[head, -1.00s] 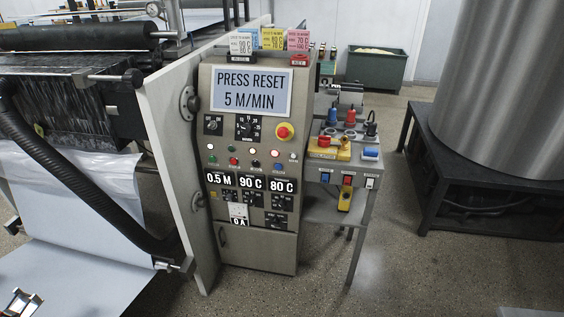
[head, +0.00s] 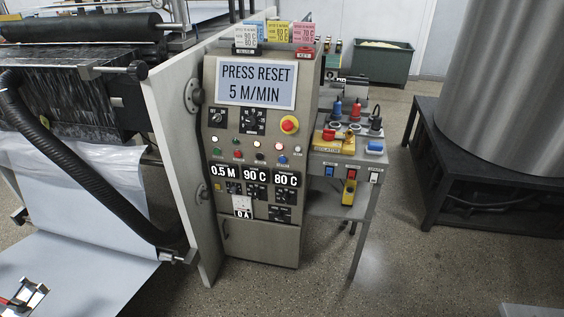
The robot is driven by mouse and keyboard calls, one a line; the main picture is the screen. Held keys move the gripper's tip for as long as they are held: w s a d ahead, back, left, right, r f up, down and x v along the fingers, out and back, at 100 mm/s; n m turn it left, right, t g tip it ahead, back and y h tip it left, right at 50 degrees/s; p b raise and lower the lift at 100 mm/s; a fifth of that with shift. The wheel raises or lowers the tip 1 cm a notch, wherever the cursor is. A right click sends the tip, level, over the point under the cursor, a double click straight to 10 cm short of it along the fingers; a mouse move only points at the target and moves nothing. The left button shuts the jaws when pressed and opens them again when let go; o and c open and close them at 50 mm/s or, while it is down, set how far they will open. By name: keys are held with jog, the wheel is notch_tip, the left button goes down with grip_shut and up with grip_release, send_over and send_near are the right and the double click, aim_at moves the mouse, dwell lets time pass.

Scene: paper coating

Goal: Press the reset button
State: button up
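The control panel (head: 226,120) stands upright in the middle of the head view. Its screen (head: 256,82) reads "PRESS RESET 5 M/MIN". Below the screen are rows of small round lamps and buttons, including a green button (head: 214,153), a red button (head: 238,155) and a blue button (head: 282,159). The small labels are too blurred to tell which button is the reset. A metal end with a red part, which appears to be my gripper (head: 24,297), shows at the bottom left corner, far from the panel. Its fingers are partly cut off, so its opening is unclear.
A side table (head: 364,158) with a yellow device adjoins the panel. A grey divider plate (head: 172,130) and black hose (head: 95,205) stand left. Floor in front is clear.

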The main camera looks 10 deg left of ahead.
jog(key=shift+c, duration=0.4)
grip_shut()
dwell(1.2)
